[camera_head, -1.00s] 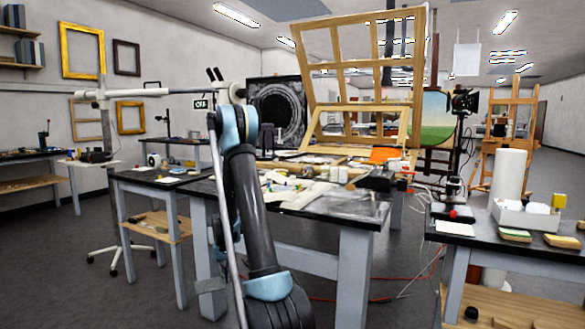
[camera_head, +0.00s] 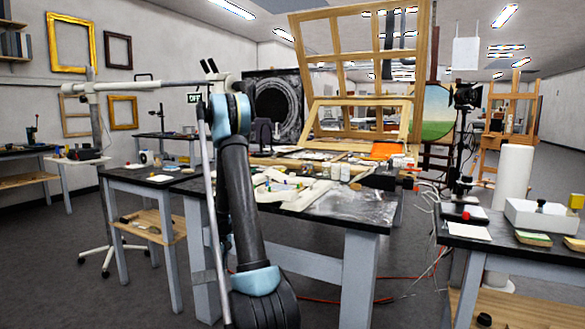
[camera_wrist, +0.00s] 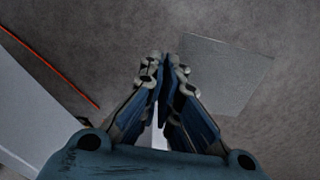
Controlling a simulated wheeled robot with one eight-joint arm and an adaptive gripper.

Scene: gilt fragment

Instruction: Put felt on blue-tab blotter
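No blotter with a blue tab can be made out, and I cannot tell which piece is the felt. On the right table in the head view lie a small flat pad with a green top (camera_head: 533,239) and a yellowish one (camera_head: 575,243) at the picture's edge. A pale flat sheet (camera_head: 468,231) lies left of them. My gripper (camera_wrist: 166,80) hangs above the grey floor in the wrist view. Its fingers come together at the tips and nothing shows between them. In the head view my arm hides the gripper.
The cluttered middle table (camera_head: 345,216) stands behind my arm. Orange cable and a flat grey square (camera_wrist: 226,75) show on the floor in the wrist view.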

